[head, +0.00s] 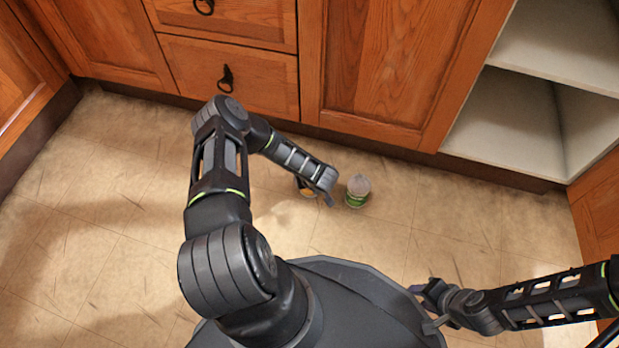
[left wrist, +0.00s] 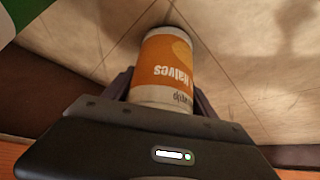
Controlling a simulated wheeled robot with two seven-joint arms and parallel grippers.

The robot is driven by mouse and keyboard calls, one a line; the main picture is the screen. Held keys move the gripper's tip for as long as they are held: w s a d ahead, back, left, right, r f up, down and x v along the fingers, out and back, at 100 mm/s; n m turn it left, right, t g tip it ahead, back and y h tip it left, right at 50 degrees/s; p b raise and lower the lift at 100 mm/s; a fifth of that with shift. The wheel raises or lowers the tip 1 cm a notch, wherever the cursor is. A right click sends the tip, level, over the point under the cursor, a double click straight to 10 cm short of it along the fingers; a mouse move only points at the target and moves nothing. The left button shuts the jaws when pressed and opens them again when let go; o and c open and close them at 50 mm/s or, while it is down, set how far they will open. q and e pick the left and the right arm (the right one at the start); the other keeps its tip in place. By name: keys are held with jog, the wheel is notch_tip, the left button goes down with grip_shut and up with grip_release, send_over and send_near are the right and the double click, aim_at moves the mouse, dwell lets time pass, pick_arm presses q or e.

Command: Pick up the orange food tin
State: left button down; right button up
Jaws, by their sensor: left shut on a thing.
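The orange food tin (left wrist: 168,65) has an orange and white label with upside-down lettering. In the left wrist view it sits between the two fingers of my left gripper (left wrist: 163,95), which is shut on it. In the head view only a small orange part of the tin (head: 309,192) shows, under the end of my left arm, at floor level. My left gripper (head: 322,196) hides most of it there. My right gripper (head: 428,296) is at the lower right, well away from the tin and empty as far as I see; its finger gap is unclear.
A green tin with a grey top (head: 357,191) stands on the floor just right of the orange tin. Wooden cabinets (head: 380,70) line the back, with an open shelf unit (head: 510,125) at the right. The tiled floor (head: 100,215) at the left is clear.

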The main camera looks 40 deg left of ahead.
pick_arm(q)
notch_tip(320, 180, up, 10)
jog(key=p, duration=0.5)
jog(key=shift+f, duration=0.1)
jog(key=shift+w, duration=0.1)
